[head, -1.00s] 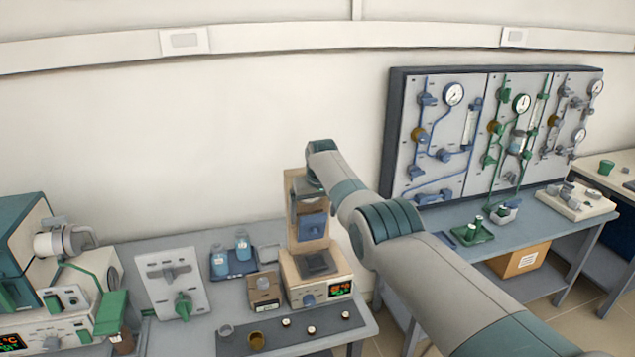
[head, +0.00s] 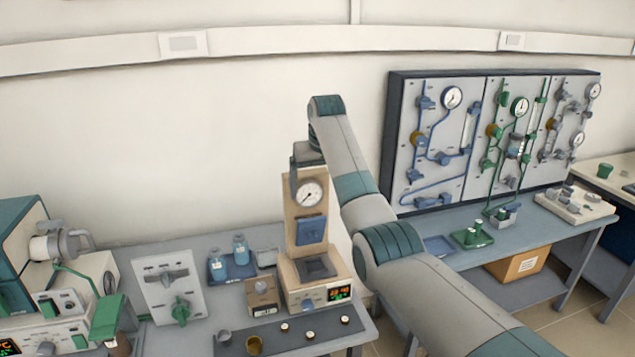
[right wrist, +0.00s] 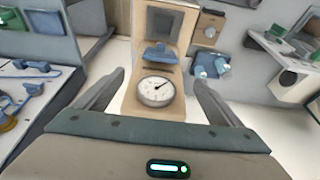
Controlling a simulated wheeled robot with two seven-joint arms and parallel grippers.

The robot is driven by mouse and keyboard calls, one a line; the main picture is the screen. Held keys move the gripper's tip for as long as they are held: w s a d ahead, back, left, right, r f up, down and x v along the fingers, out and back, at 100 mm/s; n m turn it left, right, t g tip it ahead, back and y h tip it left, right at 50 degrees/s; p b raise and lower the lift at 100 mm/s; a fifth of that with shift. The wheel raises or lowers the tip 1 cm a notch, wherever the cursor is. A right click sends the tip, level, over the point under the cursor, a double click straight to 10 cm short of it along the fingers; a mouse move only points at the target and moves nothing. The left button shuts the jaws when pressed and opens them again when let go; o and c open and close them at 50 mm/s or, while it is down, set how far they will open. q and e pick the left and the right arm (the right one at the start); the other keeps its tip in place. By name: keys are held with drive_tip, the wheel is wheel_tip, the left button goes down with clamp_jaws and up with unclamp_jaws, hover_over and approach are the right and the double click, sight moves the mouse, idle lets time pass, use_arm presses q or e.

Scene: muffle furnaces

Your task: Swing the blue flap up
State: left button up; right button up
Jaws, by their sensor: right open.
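The blue flap (head: 311,230) hangs on the front of an upright beige panel, below a round dial gauge (head: 309,195). The panel rises from a beige instrument with a dark square plate on top. In the right wrist view the flap (right wrist: 160,53) appears beyond the gauge (right wrist: 156,90). My right gripper (head: 296,178) is at the top of the panel, above the flap and apart from it. In the right wrist view its two fingers are spread wide, with nothing held between them. My left gripper is not in view.
Blue-capped bottles (head: 241,249) stand left of the instrument, near a small beige box (head: 262,296). A dark mat (head: 270,338) with small items lies in front. A white panel with a green knob (head: 181,310) is further left. A pipe-and-gauge board (head: 432,150) stands right.

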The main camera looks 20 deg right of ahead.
drive_tip(key=shift+b+v, duration=0.45)
drive_tip(key=shift+v, duration=1.5)
